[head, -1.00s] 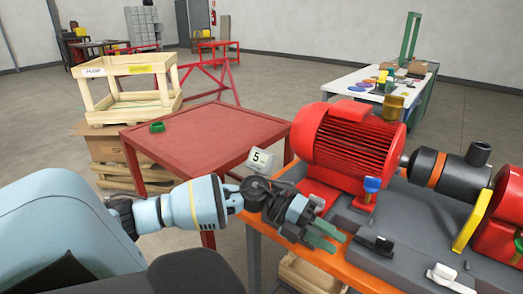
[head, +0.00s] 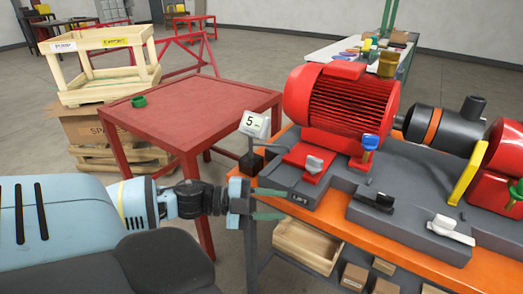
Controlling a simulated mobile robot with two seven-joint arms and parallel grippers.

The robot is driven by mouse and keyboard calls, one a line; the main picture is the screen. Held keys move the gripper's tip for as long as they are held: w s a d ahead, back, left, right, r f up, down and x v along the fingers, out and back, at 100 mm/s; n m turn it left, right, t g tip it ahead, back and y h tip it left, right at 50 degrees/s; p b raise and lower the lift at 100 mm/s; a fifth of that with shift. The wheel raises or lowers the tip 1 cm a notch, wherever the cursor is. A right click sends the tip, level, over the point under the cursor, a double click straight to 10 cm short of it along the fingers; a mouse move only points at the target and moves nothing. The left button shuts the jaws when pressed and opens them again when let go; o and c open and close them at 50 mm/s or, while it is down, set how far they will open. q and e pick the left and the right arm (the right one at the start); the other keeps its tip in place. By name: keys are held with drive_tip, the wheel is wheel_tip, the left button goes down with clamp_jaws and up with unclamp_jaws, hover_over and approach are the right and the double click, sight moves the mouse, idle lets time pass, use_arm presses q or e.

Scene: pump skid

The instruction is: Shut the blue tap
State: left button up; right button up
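The blue tap (head: 370,148) stands upright at the front right foot of the red motor, its blue handle on top. I cannot tell from its handle whether it is open or shut. My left gripper (head: 270,203) is at the left end of the grey skid, well to the left of the blue tap and lower in the picture. Its two green fingers are apart with nothing between them. My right gripper is not in view.
A number 5 sign (head: 254,124) stands near my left gripper. The red table (head: 195,112) is mostly bare.

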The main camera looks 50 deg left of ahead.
use_arm(q)
drive_tip(key=shift+s+a+f+n+t+y, duration=0.35)
drive_tip(key=shift+a+n, duration=0.25)
drive_tip(key=shift+n, duration=0.2)
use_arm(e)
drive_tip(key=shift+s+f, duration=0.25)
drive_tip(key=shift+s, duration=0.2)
